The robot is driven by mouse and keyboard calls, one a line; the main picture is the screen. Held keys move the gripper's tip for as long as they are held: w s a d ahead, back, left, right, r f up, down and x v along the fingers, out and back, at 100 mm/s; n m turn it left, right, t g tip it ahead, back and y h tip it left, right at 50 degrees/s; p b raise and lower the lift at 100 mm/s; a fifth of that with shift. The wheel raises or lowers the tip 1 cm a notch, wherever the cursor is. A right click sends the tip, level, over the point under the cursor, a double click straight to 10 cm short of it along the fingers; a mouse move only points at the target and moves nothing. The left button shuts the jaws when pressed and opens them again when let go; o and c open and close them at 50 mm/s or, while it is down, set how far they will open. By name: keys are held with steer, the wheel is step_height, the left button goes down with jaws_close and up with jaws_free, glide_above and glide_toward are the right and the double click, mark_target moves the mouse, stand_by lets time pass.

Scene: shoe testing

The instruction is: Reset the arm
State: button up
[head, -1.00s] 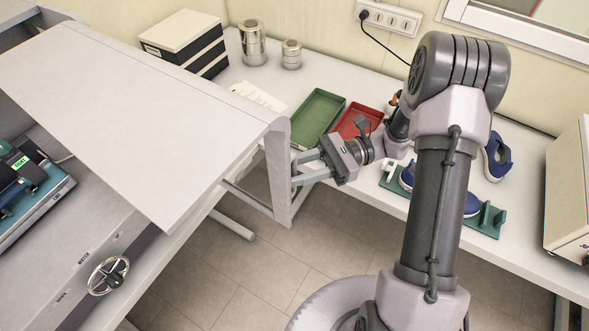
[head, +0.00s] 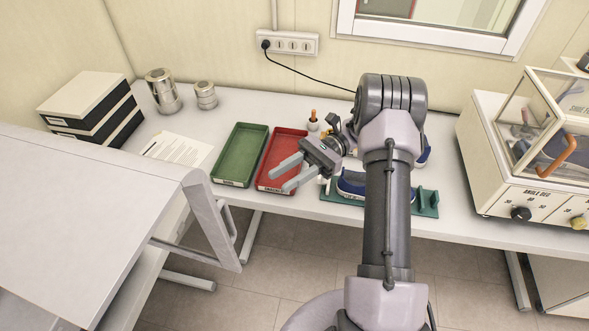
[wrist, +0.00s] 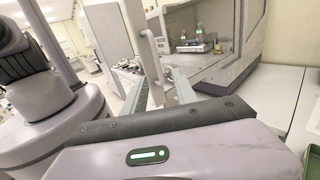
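My gripper (head: 284,180) shows in the head view with its two fingers apart and nothing between them. It points left and appears in front of the red tray, above the near edge of the bench. My arm stands folded at the right of centre and hides part of the bench behind it. In the wrist view my gripper (wrist: 160,92) also has its fingers spread, with no object between them.
The bench (head: 225,105) carries a green tray (head: 240,152), a red tray (head: 284,150), a green fixture (head: 427,204) with a blue shoe (head: 351,185), and metal cans (head: 162,92). A machine (head: 497,165) stands right; a large grey panel (head: 100,215) fills the left. Floor (head: 300,262) shows below.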

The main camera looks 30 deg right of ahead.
steer(key=v, duration=0.2)
steer(key=shift+d, duration=0.3)
